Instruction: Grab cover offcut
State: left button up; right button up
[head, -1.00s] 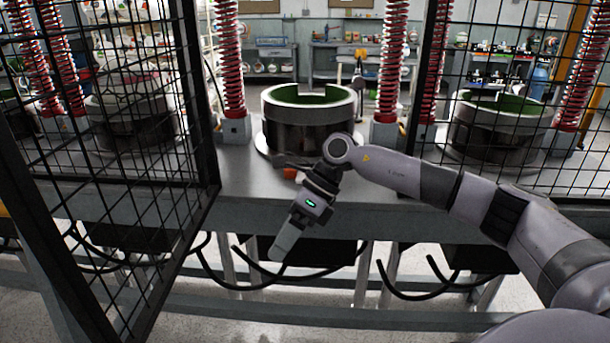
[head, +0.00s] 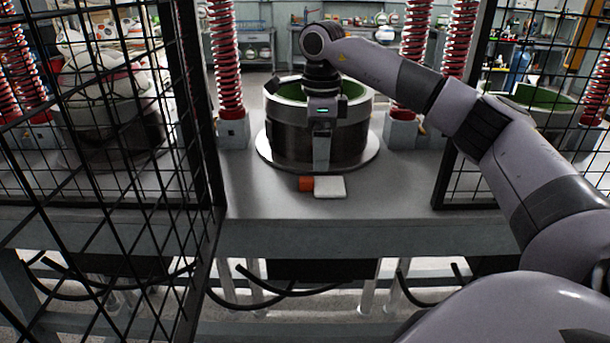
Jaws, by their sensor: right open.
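A small flat white piece (head: 330,187), which looks like the cover offcut, lies on the grey table just in front of the middle press. A small orange block (head: 306,184) lies against its left side. My right gripper (head: 322,168) points down in front of the press drum, above and slightly behind the white piece. It is open, seen edge-on, with nothing visible in it and a gap between its tip and the piece. My left gripper is not in view.
The middle press (head: 350,140) is a dark drum with a green-lined, open top. Red springs (head: 226,60) stand at both sides. Black mesh panels stand at the left (head: 212,130) and right (head: 455,150), with an opening between. The table front (head: 270,202) is clear.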

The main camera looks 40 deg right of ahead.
aim_at(317, 184)
jog(key=shift+w+f, duration=0.15)
jog(key=shift+w, duration=0.05)
notch_tip(317, 184, down, 7)
jog(key=shift+a+r+p, duration=0.15)
jog(key=shift+p, duration=0.2)
jog(key=c, duration=0.7)
